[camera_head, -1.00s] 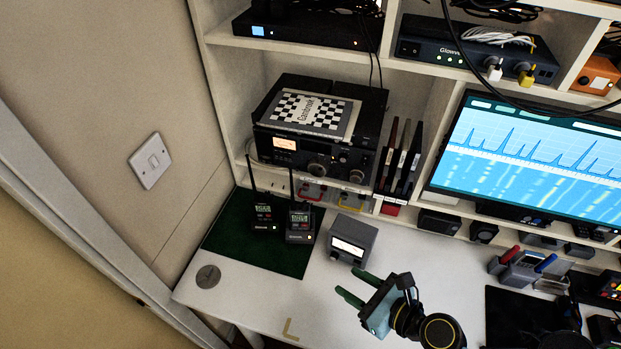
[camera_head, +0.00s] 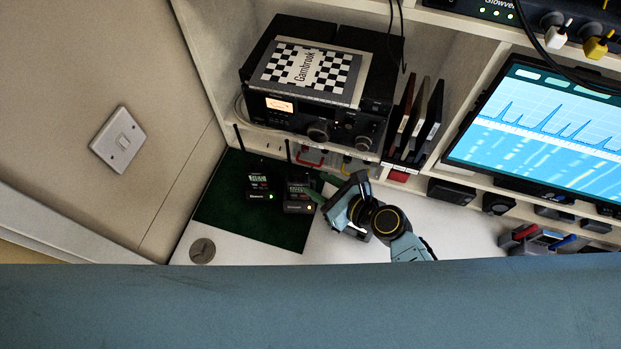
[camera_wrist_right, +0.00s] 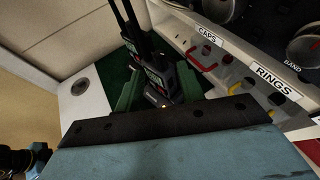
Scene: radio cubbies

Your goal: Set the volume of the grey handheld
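The right one (camera_head: 299,194), with an orange light, looks the greyer; the left one (camera_head: 259,187) is blacker. My right gripper (camera_head: 318,188) is at the right side of the greyer handheld. In the right wrist view, its green fingers (camera_wrist_right: 155,92) are spread, with the greyer handheld (camera_wrist_right: 158,76) between or just beyond them. I cannot tell whether they touch it. The other handheld (camera_wrist_right: 131,47) is partly hidden behind. My left gripper is not in view.
A black radio set (camera_head: 318,127) with a checkered booklet (camera_head: 305,72) sits on the shelf above. Labelled drawers with a red handle (camera_wrist_right: 201,57) are close on the right. A monitor (camera_head: 550,125) stands further right. My own blue body part covers the lower head view.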

